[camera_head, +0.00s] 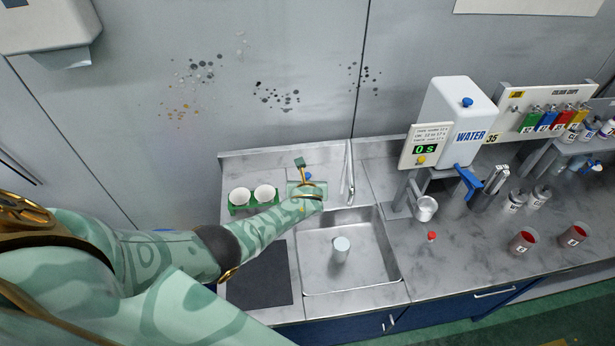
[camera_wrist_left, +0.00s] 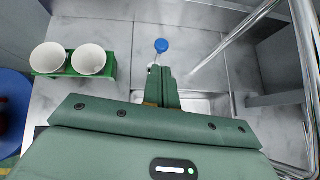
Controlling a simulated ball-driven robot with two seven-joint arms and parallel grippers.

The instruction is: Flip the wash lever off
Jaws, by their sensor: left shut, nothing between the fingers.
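The wash lever is a thin metal stem with a round blue knob. In the left wrist view its knob (camera_wrist_left: 161,45) stands just beyond my left gripper's fingertips, with a small gap. In the head view the blue knob (camera_head: 308,176) shows beside my gripper, at the back of the counter left of the tap (camera_head: 348,180). My left gripper (camera_head: 300,162) is shut and empty above the counter; its closed green fingers (camera_wrist_left: 160,72) point towards the lever. The fingers hide part of the lever's foot. My right gripper is out of view.
A green holder (camera_wrist_left: 75,74) with two white cups stands left of the lever. The sink (camera_head: 320,278) holds a whitish cup (camera_head: 341,245). A dark mat (camera_head: 258,280) lies front left. The water dispenser (camera_head: 458,110) and several small containers stand right of the sink.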

